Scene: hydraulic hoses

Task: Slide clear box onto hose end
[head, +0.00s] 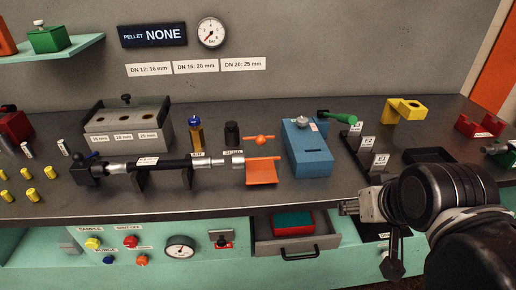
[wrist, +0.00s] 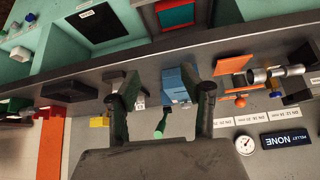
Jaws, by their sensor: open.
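A black hose (head: 172,163) with metal fittings lies across dark supports on the left half of the bench in the head view. Its right metal end (head: 236,161) is beside an orange bracket (head: 263,172). In the wrist view, which is upside down, a metal fitting (wrist: 262,75) shows at the right by the orange bracket (wrist: 232,65). I cannot make out a clear box in either view. My gripper (head: 368,222) is in front of the bench edge, right of the hose. In the wrist view, its fingers (wrist: 168,92) are spread with nothing held between them.
A blue box (head: 307,148) stands between hose and gripper, with a green-handled tool (head: 338,117) behind it. Labelled dark stands (head: 365,148), a black tray (head: 429,156) and a yellow block (head: 404,109) are at right. An open drawer (head: 298,244) projects below the bench.

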